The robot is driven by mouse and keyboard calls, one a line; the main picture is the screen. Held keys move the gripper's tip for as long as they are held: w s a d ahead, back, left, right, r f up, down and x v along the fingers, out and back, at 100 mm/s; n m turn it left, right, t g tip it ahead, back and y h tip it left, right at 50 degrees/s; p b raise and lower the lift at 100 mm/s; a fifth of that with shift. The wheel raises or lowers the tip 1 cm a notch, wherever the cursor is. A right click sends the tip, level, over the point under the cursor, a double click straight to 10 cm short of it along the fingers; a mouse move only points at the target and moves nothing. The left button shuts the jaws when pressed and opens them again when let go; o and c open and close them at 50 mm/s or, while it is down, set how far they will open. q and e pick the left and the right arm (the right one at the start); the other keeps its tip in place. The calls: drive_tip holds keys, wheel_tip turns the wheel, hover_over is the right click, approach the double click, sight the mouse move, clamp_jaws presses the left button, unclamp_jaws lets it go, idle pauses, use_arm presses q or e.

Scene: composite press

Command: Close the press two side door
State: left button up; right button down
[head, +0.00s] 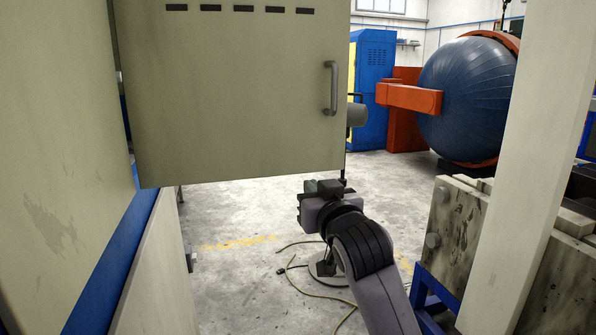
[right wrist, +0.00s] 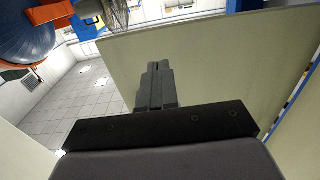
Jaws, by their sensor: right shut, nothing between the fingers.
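The press side door (head: 225,100) is a large beige panel with dark slots along its top and a grey bar handle (head: 331,88) near its right edge. It hangs at the upper left of the head view and stands open, away from the beige frame post (head: 530,150) at the right. My right gripper (head: 325,188) is below the door's lower right corner in the head view, shut and empty. In the right wrist view the gripper (right wrist: 155,85) points along a broad beige panel (right wrist: 220,60), apparently the door; whether they touch cannot be told. My left gripper is out of view.
A beige wall with a blue rail (head: 110,260) runs along the left. Stained blocks on a blue frame (head: 455,225) stand at the right. A cable (head: 305,285) lies on the floor. A blue cabinet (head: 372,85) and a large blue vessel (head: 465,95) are at the back. The middle floor is open.

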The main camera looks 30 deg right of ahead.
sight(294, 168)
drive_tip(key=p+x, duration=0.1)
drive_tip(key=x, duration=0.9)
drive_tip(key=shift+w+p, duration=0.1)
drive_tip(key=shift+p, duration=0.25)
drive_tip(key=shift+w, duration=0.1)
drive_tip(key=shift+w, duration=0.15)
